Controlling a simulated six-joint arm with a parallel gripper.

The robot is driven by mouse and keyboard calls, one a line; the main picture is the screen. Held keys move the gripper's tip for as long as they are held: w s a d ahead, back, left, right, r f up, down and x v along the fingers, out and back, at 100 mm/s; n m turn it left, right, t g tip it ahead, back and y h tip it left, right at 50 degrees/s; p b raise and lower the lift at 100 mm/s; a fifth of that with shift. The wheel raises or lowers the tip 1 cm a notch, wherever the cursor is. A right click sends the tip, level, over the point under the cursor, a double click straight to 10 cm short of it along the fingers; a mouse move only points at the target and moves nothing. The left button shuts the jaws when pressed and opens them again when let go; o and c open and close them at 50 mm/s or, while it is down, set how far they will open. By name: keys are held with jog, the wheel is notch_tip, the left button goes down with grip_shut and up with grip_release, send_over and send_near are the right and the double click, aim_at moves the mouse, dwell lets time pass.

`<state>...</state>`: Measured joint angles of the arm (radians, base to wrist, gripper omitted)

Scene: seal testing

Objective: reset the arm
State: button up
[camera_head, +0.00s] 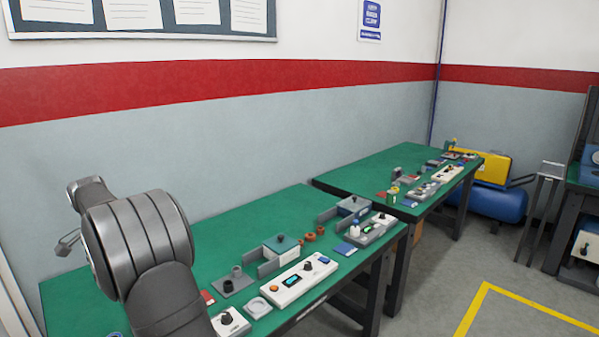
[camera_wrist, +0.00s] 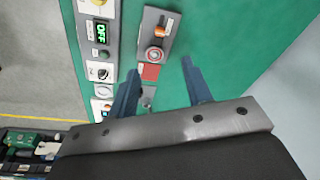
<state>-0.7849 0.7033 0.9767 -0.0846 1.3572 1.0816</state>
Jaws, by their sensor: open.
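My gripper (camera_wrist: 160,66) shows in the wrist view with its two dark fingers spread apart. Nothing is between the fingertips. It is over the green bench top (camera_wrist: 215,25), and a red square (camera_wrist: 150,72) and a grey panel with an orange part and a round ring (camera_wrist: 155,40) lie beyond the fingers. In the head view my arm's thick grey links stand at the left over the near bench, and the gripper fingers cannot be made out clearly.
The near green bench (camera_head: 230,222) holds a white control box (camera_head: 292,283), a grey-white fixture (camera_head: 281,250), orange rings (camera_head: 315,235) and a grey tray fixture (camera_head: 365,235). A second green bench (camera_head: 370,167) stands behind. Floor (camera_head: 440,270) at the right is clear. A wall runs behind the benches.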

jog(key=s+d+r+n+t+y, duration=0.1)
jog(key=s+d+r+n+t, duration=0.1)
jog(key=s+r+n, duration=0.6)
jog(key=shift+d+n+t, duration=0.4)
jog(key=shift+d+n, duration=0.3)
jog(key=shift+n, duration=1.1)
jog(key=shift+o, duration=0.2)
jog(key=shift+s, duration=0.1)
jog(key=o, duration=0.3)
jog(key=shift+d, duration=0.15)
jog(key=o, duration=0.4)
jog(key=shift+w+d, duration=0.5)
jog(key=shift+w, duration=0.05)
jog(key=o, duration=0.4)
jog(key=shift+w+d, duration=0.25)
jog(key=shift+o, duration=0.3)
jog(key=shift+a+f, duration=0.15)
jog(key=shift+f, duration=0.2)
jog(key=d+x, duration=0.1)
jog(key=x, duration=0.8)
jog(key=shift+a, duration=0.5)
jog(key=shift+w, duration=0.1)
